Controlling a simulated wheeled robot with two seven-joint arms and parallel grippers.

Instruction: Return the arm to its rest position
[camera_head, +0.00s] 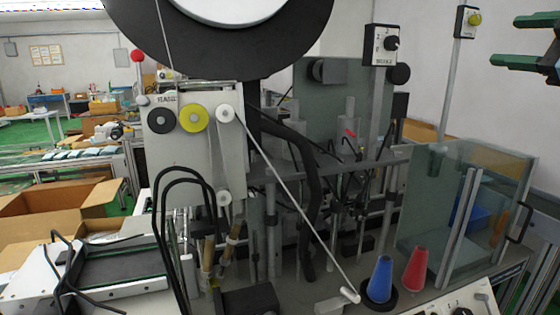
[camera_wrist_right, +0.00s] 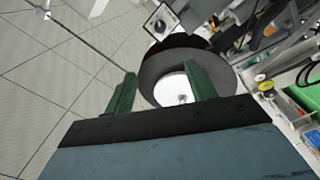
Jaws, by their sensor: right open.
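My right gripper (camera_head: 530,42) shows at the top right of the head view, with green fingers apart and nothing between them. It is raised in free air in front of the pale wall, well above the machine. In the right wrist view its two green fingers (camera_wrist_right: 160,98) stand apart and empty, with a dark reel behind them. My left gripper is in neither view.
A large dark reel (camera_head: 125,15) hangs at the top of the labelling machine. A clear guard panel (camera_head: 425,200) stands at the right. A blue cone (camera_head: 380,278) and a red cone (camera_head: 415,268) stand low on the machine top. A control box (camera_head: 383,45) sits on a post near the gripper.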

